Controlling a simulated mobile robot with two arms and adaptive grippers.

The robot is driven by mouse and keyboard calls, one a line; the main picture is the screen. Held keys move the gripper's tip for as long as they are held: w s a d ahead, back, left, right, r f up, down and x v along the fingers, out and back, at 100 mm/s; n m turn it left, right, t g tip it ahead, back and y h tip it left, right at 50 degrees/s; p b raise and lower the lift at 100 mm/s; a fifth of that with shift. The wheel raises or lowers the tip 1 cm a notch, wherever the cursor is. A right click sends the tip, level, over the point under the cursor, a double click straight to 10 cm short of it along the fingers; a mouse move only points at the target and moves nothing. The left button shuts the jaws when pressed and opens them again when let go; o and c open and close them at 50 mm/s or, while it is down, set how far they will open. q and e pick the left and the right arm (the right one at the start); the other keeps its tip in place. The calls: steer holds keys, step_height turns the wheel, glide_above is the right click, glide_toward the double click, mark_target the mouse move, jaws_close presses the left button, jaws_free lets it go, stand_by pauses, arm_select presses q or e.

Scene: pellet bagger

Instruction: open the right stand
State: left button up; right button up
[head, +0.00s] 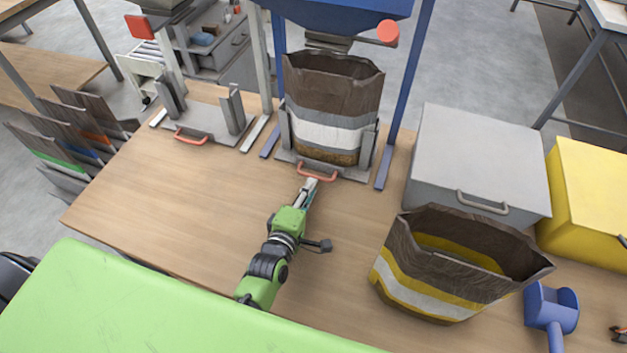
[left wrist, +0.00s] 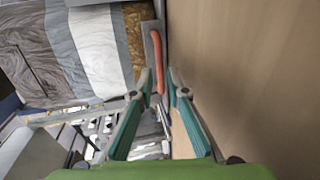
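The right stand (head: 345,173) is a grey plate with uprights at the bag's sides, under the blue hopper, with a red handle (head: 317,173) at its front. An open-topped brown, grey and white bag (head: 330,112) stands upright in it. My left gripper (head: 311,183) is just in front of the handle. In the left wrist view the two fingers of my left gripper (left wrist: 160,85) are apart, with the red handle (left wrist: 156,58) at the gap between the tips; I cannot tell whether they touch it. My right gripper does not show.
An empty left stand (head: 207,124) with a red handle is at the back left. A brown and yellow open bag (head: 445,270), a grey box (head: 478,165), a yellow box (head: 590,195) and a blue scoop (head: 550,308) are on the right. The table's left part is clear.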

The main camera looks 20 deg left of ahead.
arm_select(q)
steer(key=shift+x, duration=1.65)
jaws_close()
steer(key=shift+s, duration=0.15)
